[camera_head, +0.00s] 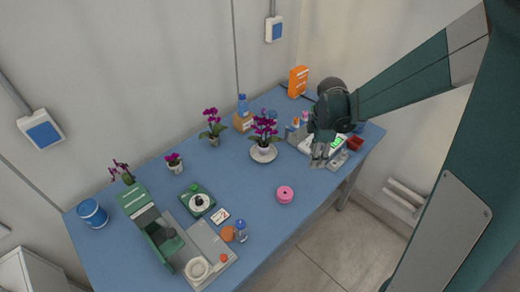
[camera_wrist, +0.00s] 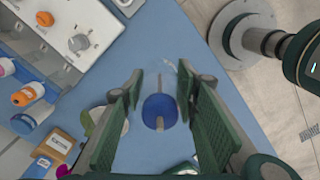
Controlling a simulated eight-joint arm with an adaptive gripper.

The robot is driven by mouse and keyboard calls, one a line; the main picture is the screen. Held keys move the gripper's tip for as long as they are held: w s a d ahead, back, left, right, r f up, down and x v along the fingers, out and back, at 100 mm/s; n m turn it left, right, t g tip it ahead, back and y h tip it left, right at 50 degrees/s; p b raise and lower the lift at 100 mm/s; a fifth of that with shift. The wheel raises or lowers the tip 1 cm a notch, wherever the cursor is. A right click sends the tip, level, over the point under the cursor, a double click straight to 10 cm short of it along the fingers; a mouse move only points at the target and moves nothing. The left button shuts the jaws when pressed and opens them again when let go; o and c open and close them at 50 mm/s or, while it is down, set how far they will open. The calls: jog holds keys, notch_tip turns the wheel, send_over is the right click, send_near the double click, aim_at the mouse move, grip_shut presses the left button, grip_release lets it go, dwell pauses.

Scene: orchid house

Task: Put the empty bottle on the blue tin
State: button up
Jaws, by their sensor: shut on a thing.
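My gripper (camera_head: 320,155) is at the right part of the blue table, beside the white instrument. In the wrist view its green jaws (camera_wrist: 158,118) are closed around a blue-capped thing (camera_wrist: 160,111), seen end-on. It looks like the cap of a clear bottle; the body is hardly visible, so whether it is empty cannot be told. The blue tin (camera_head: 92,213), a cylinder with a pale label, stands at the far left end of the table, well away from my gripper.
A white instrument (camera_wrist: 72,28) with knobs and orange-capped bottles (camera_wrist: 31,95) is close to my gripper. Potted orchids (camera_head: 264,133), a green scale (camera_head: 198,201), a pink roll (camera_head: 285,194) and a green-grey device (camera_head: 160,236) stand across the table. The middle is fairly clear.

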jog(key=shift+r, duration=0.15)
jog(key=r, duration=1.5)
jog(key=shift+w+a+r, duration=0.1)
jog(key=shift+a+r, duration=0.15)
jog(key=shift+r, duration=0.15)
jog(key=w+a+r+n+p, duration=0.1)
jog(key=w+a+n, duration=0.15)
jog(key=a, duration=0.65)
jog(key=w+a+r+n+p, duration=0.1)
jog(key=w+a+n+p, duration=0.15)
jog(key=a, duration=0.75)
jog(key=s+a+n+p, duration=0.2)
jog(key=a+n, duration=0.1)
jog(key=a, duration=1.2)
jog(key=s+a+n+p, duration=0.1)
jog(key=s+a+n, duration=0.1)
jog(key=a, duration=1.4)
jog(key=s+a+f+n+p, duration=0.1)
jog(key=s+a+n+p, duration=0.15)
jog(key=s+a, duration=0.7)
jog(key=s+a+n+p, duration=0.1)
jog(key=s+a+n, duration=0.35)
jog(key=a, duration=0.85)
jog(key=s+a+f+n+p, duration=0.1)
jog(key=s+a, duration=0.8)
jog(key=a, duration=0.2)
jog(key=shift+w+d+f, duration=0.15)
jog(key=shift+f, duration=1.2)
jog(key=shift+w+d+f, duration=0.1)
jog(key=shift+f, duration=1.2)
